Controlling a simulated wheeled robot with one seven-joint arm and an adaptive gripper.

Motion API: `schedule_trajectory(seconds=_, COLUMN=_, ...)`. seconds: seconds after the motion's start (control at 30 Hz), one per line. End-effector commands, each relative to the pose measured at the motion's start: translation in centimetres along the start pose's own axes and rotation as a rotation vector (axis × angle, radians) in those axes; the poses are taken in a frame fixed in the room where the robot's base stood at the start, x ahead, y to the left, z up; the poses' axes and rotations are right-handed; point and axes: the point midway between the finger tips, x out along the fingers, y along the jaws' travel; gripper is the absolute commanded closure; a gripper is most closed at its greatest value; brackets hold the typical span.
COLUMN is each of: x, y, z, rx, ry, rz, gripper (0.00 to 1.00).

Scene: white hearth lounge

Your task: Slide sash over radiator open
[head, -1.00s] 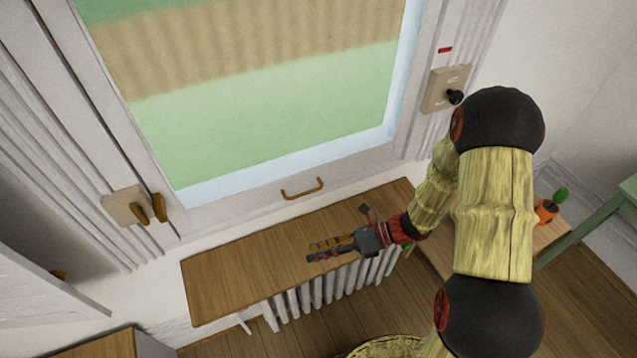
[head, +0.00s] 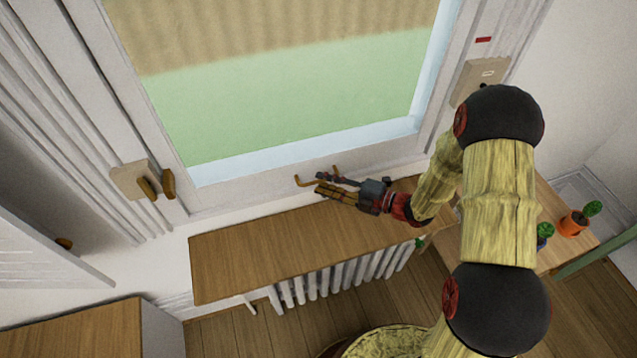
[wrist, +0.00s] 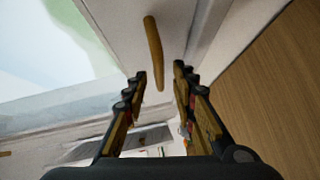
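The window sash (head: 235,194) is a white frame around a large pane, set above the radiator (head: 318,284). It looks down against the sill, though its lower edge is partly hidden. A bronze bar handle (head: 305,183) sits on its bottom rail. My gripper (head: 319,183) is at this handle, with its fingers apart and covering part of it. In the wrist view the handle (wrist: 153,50) lies ahead, roughly between the fingertips of my open gripper (wrist: 160,75). I cannot tell whether any finger touches it.
A wooden shelf (head: 260,250) covers the radiator just below my gripper. A beige block (head: 130,180) with brass levers (head: 168,183) is on the left frame. Another beige block (head: 478,82) is on the right frame, partly behind my arm. Potted plants (head: 573,223) stand at right.

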Motion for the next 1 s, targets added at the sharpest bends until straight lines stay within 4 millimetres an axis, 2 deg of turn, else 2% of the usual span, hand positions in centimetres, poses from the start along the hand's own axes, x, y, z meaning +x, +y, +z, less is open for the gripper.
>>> schedule_trajectory(seconds=0.03, x=0.8, y=-0.2, z=0.0, rx=-0.002, ry=0.003, rz=-0.001, gripper=0.73)
schedule_trajectory(seconds=0.2, x=2.2, y=-0.1, z=0.0, rx=0.000, ry=0.000, rz=-0.001, gripper=0.73)
schedule_trajectory(seconds=0.53, x=2.5, y=0.0, z=0.0, rx=0.000, ry=0.000, rz=-0.001, gripper=0.73)
schedule_trajectory(seconds=1.0, x=2.5, y=0.0, z=0.0, rx=0.000, ry=0.000, rz=-0.001, gripper=1.00)
